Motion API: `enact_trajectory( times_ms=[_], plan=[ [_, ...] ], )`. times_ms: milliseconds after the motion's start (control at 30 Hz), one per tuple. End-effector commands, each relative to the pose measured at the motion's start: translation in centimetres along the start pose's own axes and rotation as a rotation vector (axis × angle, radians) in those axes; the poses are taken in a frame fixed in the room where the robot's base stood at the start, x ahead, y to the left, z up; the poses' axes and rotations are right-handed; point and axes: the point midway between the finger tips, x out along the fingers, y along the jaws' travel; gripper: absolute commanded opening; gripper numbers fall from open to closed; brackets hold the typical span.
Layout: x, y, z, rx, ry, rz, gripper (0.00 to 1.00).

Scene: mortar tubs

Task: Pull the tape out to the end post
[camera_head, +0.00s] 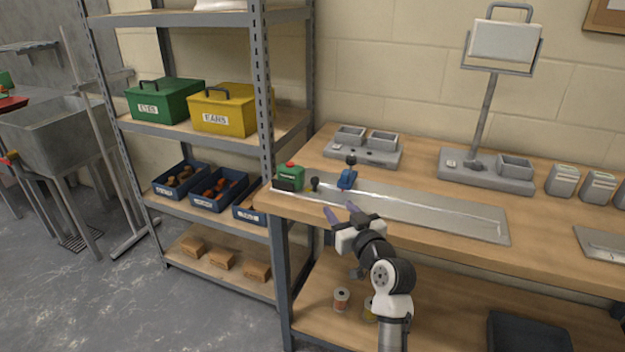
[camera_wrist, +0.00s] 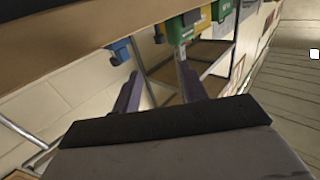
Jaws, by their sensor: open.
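In the head view, a green tape case (camera_head: 290,174) with a red top sits at the left end of a long grey metal plate (camera_head: 440,212) on the bench. A small dark knob (camera_head: 314,184) stands just right of the case. A blue block (camera_head: 347,179) with a dark top stands further right. I cannot tell for sure which is the end post. A thin pale line runs along the plate; whether it is tape is unclear. My gripper (camera_head: 341,209) is open and empty, in front of the plate and apart from these pieces. The wrist view shows its spread fingers (camera_wrist: 158,75) and the blue block (camera_wrist: 119,50).
A grey tray base with two bins (camera_head: 365,146) stands behind the plate. A stand with a lamp-like head (camera_head: 505,43) is at the back right. The shelf rack's upright (camera_head: 264,110) is close to the bench's left end. The right half of the plate is clear.

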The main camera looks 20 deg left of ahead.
Motion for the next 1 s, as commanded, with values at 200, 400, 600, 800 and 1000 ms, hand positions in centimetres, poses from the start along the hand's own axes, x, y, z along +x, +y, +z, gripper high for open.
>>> enact_trajectory(
  times_ms=[200,400,600,800,1000],
  plan=[
    [3.6,-0.2,-0.4,-0.002,-0.002,-0.004,0.43],
    [8.0,-0.2,-0.5,-0.004,-0.002,-0.003,0.43],
    [11.4,-0.2,-0.3,-0.003,-0.001,-0.002,0.43],
    [13.1,-0.1,-0.1,-0.001,0.000,-0.002,0.43],
    [13.4,-0.1,0.0,-0.001,0.001,-0.001,0.43]
  ],
)
